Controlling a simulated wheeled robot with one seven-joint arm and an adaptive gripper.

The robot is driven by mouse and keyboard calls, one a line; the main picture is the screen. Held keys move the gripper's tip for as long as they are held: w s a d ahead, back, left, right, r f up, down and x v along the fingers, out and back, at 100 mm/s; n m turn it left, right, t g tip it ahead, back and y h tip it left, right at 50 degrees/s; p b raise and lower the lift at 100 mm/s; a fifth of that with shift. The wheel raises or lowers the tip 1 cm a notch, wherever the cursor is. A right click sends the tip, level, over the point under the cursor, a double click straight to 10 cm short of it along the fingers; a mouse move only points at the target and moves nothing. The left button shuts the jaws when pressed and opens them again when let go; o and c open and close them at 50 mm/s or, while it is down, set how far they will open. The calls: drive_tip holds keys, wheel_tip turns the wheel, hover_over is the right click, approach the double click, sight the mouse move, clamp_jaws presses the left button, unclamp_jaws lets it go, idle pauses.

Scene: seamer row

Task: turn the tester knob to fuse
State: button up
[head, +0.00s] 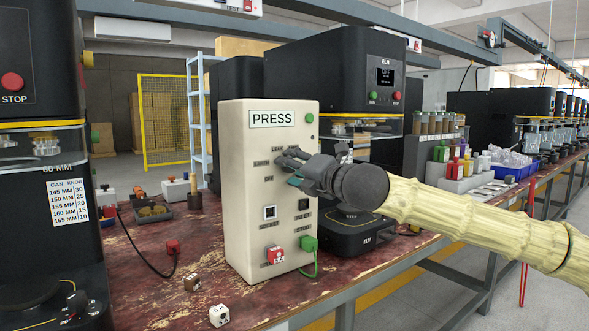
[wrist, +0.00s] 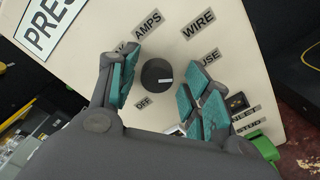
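The tester is a cream upright box (head: 240,210) marked PRESS, standing on the table; its slanted face (wrist: 235,90) fills most of the wrist view. Its round black knob (wrist: 157,75) has a short white mark on its right side. Around it are labels OFF, AMPS, WIRE and a partly covered one reading "USE" (wrist: 209,57); another is mostly hidden by a finger. I cannot tell which label the mark points to. My gripper (head: 288,169) is open at the face, its teal-padded fingers (wrist: 161,82) on either side of the knob, with gaps visible. The gripper hides the knob in the head view.
A red plug piece (head: 276,254) and a green plug (head: 309,243) with a looping cable sit low on the tester's face. Black seamer machines (head: 335,75) stand behind and at left.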

idle(0.3)
drive_tip(key=v, duration=1.2)
